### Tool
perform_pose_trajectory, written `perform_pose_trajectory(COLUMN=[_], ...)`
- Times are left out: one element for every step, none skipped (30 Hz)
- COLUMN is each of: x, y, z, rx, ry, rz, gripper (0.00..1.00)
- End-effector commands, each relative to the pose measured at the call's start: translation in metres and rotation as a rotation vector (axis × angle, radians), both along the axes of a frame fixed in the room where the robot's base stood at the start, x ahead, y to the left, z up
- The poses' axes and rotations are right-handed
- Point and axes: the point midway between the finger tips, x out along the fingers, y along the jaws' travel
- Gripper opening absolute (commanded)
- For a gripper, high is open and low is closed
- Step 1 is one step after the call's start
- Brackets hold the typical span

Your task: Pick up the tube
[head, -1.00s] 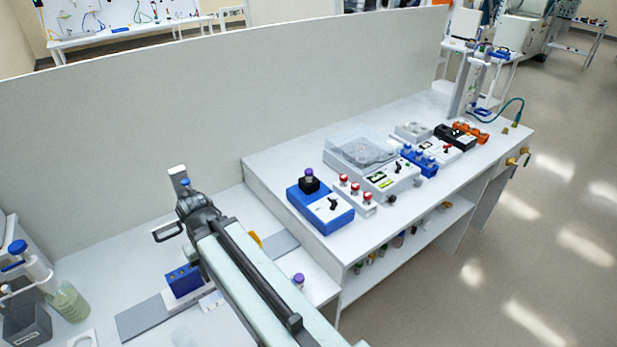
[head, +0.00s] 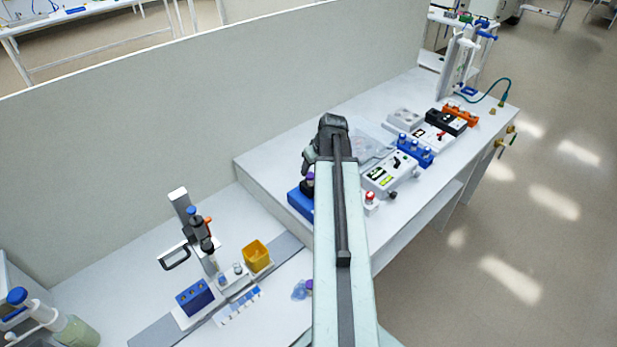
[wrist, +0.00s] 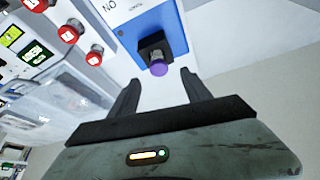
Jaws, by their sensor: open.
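A tube with a purple cap (wrist: 158,68) stands in a black holder (wrist: 152,48) on a blue and white device (wrist: 140,22) in the wrist view. In the head view my arm hides most of that blue device (head: 297,203), and only a little of the cap shows. My gripper (wrist: 158,79) is open and empty. Its two fingers point toward the capped tube, one to either side of it in the picture. I cannot tell how far the fingertips are from it in depth.
Red-knobbed parts (wrist: 68,34) and a clear-lidded box (wrist: 70,95) lie left of the device in the wrist view. A tall partition (head: 200,110) runs behind the bench. The lower bench holds a stand (head: 190,230) and a yellow cup (head: 256,255).

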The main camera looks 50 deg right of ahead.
Motion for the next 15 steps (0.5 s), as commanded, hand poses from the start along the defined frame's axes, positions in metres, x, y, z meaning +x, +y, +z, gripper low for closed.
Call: perform_pose_trajectory(x=[0.001,0.002,0.004,0.005,0.006,0.007,0.007,0.007,0.007,0.007,0.007,0.008,0.010,0.011,0.014], y=[-0.001,-0.002,-0.003,-0.004,-0.004,-0.005,-0.005,-0.005,-0.005,-0.006,-0.006,-0.007,-0.007,-0.008,-0.009], z=[-0.009,-0.013,-0.019,-0.023,-0.026,-0.027,-0.027,-0.026,-0.025,-0.026,-0.029,-0.033,-0.038,-0.043,-0.050], rx=[0.001,0.000,0.000,0.001,0.001,0.001,0.001,0.001,0.001,0.001,0.001,0.002,0.002,0.002,0.002], ry=[0.001,0.001,0.001,0.001,0.001,0.001,0.001,0.001,0.001,0.001,0.001,0.002,0.002,0.002,0.002], rz=[-0.001,-0.002,-0.003,-0.004,-0.005,-0.006,-0.007,-0.007,-0.008,-0.008,-0.008,-0.008,-0.008,-0.009,-0.009], gripper=[0.57,0.57,0.57,0.57,0.57,0.57,0.57,0.57,0.57,0.57,0.57,0.57,0.57,0.57,0.57])
